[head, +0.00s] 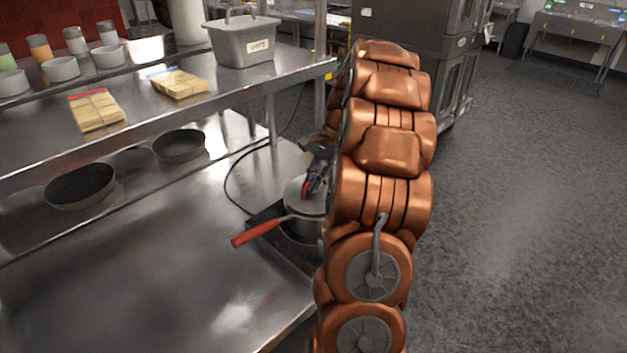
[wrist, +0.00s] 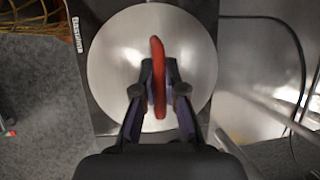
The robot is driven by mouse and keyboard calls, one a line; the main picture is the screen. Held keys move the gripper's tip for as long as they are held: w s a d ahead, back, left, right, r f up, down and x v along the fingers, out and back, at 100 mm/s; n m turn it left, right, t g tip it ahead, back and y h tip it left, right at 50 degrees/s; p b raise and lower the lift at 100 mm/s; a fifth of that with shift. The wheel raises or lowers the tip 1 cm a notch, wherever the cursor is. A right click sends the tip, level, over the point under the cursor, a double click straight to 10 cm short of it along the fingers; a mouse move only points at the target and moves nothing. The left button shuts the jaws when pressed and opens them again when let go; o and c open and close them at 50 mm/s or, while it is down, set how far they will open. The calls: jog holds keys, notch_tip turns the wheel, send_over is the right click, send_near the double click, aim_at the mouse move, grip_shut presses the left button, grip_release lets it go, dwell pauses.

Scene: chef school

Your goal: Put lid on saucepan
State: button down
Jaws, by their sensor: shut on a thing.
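The saucepan (head: 297,229) stands on a dark hotplate at the end of the steel table, its red handle (head: 258,232) pointing to the lower left. The round metal lid (head: 296,190) is at the top of the saucepan; I cannot tell whether it rests fully on the rim. In the wrist view the lid (wrist: 112,62) fills the middle and hides the pan below it. My gripper (wrist: 158,92) is shut on the lid's red handle (wrist: 158,48). In the head view my gripper (head: 314,187) is partly hidden by my arm.
The hotplate (wrist: 88,66) shows under the lid. A black cable (head: 228,180) loops behind it. Two dark pans (head: 80,186) (head: 180,146) sit under the upper shelf (head: 130,115). A shelf post (head: 271,115) stands close behind the saucepan. The table front (head: 170,290) is clear.

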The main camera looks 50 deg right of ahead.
jog(key=shift+f, duration=0.3)
jog(key=c, duration=1.2)
grip_release()
jog(key=shift+c, duration=0.2)
